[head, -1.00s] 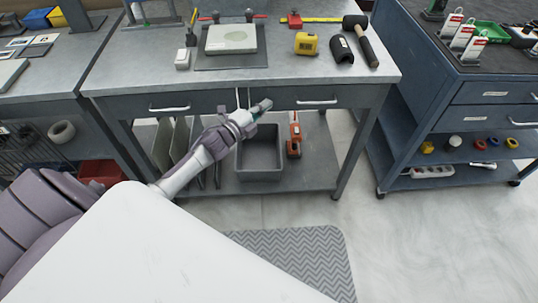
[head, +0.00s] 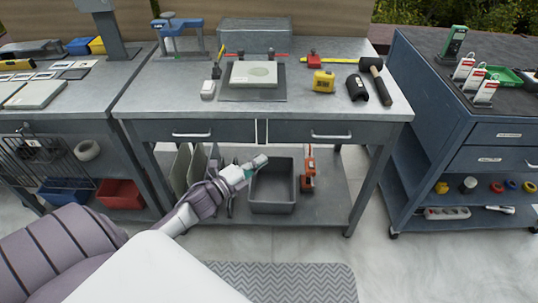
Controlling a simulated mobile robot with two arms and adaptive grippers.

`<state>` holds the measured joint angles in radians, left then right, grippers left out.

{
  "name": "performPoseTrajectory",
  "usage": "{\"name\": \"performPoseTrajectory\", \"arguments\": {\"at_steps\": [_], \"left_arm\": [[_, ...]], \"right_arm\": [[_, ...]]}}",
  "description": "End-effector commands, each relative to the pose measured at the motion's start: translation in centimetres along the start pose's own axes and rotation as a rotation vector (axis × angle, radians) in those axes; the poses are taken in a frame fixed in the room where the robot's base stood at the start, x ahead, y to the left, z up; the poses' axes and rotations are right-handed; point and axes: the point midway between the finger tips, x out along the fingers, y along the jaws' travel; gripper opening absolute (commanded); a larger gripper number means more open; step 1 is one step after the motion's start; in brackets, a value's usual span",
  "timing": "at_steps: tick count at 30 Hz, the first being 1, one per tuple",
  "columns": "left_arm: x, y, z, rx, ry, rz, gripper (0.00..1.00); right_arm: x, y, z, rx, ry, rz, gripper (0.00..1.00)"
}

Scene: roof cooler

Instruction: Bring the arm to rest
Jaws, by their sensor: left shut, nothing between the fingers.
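My left arm comes in from the lower left. Its gripper (head: 260,161) is shut and empty, in front of the workbench (head: 350,96) and below its drawers. In the picture it overlaps the left rim of a grey bin (head: 287,186) on the lower shelf; I cannot tell any contact. My right gripper is not in view.
On the bench are a tile on a dark mat (head: 233,95), a yellow tape measure (head: 323,82), a black object (head: 357,88) and a hammer (head: 376,80). A red tool (head: 309,168) stands beside the bin. A blue cart (head: 420,120) is right. Floor (head: 400,262) is clear at front right.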

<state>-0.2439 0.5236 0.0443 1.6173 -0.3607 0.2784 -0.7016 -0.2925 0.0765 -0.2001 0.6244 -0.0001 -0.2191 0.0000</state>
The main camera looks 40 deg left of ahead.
Motion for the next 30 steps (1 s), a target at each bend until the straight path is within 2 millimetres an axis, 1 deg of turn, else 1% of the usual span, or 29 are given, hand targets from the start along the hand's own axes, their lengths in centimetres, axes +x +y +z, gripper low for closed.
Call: {"name": "performPoseTrajectory", "arguments": {"at_steps": [3,9,11,13,14,17,18,20,21,23,24,26,27,29,30], "left_arm": [[-0.7,0.0,0.0,0.000,0.000,-0.001,0.00],[-0.8,0.1,0.0,-0.005,-0.002,0.002,0.00],[-1.0,0.9,0.1,-0.027,-0.014,0.019,0.00],[-1.4,3.0,0.4,-0.085,-0.044,0.063,0.00],[-1.8,4.3,0.6,-0.121,-0.064,0.091,0.00],[-3.8,10.2,0.7,-0.285,-0.157,0.211,0.00],[-5.0,12.9,0.5,-0.360,-0.203,0.267,0.00],[-7.1,17.1,-0.1,-0.471,-0.275,0.352,0.00],[-8.6,19.7,-0.7,-0.541,-0.323,0.408,0.00],[-11.2,23.4,-1.9,-0.642,-0.397,0.489,0.00],[-13.0,25.7,-2.9,-0.707,-0.447,0.542,0.00],[-16.0,28.9,-4.6,-0.796,-0.524,0.621,0.00],[-18.0,30.8,-5.9,-0.852,-0.576,0.672,0.00],[-21.2,33.4,-8.0,-0.931,-0.657,0.749,0.00],[-23.5,34.9,-9.5,-0.978,-0.711,0.799,0.00]], "right_arm": [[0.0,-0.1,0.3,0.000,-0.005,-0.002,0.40],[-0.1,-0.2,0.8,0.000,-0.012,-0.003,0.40],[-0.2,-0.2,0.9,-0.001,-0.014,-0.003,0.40],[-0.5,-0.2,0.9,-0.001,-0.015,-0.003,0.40],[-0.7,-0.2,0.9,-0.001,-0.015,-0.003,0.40],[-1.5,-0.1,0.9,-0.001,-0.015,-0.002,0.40],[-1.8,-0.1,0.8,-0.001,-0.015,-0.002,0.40],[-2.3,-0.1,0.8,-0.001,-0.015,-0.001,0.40],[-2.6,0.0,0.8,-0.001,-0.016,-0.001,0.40],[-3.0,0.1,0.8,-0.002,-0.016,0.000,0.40],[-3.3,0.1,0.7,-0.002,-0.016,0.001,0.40],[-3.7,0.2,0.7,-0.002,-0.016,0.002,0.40],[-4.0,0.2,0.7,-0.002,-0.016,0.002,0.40],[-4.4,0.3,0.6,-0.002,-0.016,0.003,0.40],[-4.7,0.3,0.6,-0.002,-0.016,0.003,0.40]]}}
